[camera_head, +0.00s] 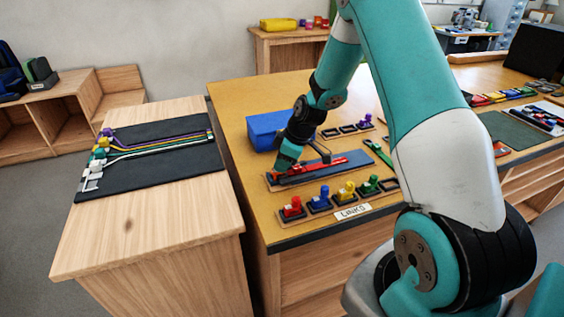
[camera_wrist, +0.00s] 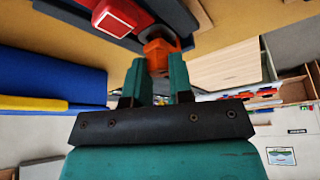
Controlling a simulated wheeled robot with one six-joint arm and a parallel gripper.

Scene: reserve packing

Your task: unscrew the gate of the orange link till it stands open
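The orange link (camera_wrist: 158,48) shows in the wrist view between the tips of my gripper (camera_wrist: 158,72). Its orange part fills the gap between the two teal fingers, which look shut on it. In the head view my gripper (camera_head: 284,163) is low over the left end of a blue-grey tray (camera_head: 350,158) on the yellow table. The orange link is mostly hidden there by the gripper. I cannot see whether the gate is open or how it is turned.
A long red piece (camera_head: 325,165) lies on the tray just right of my gripper; a red block (camera_wrist: 120,14) is close in the wrist view. A blue bin (camera_head: 268,130) stands behind. Several coloured links, one red (camera_head: 292,208), line the front edge beside a "LINKS" label (camera_head: 352,211).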

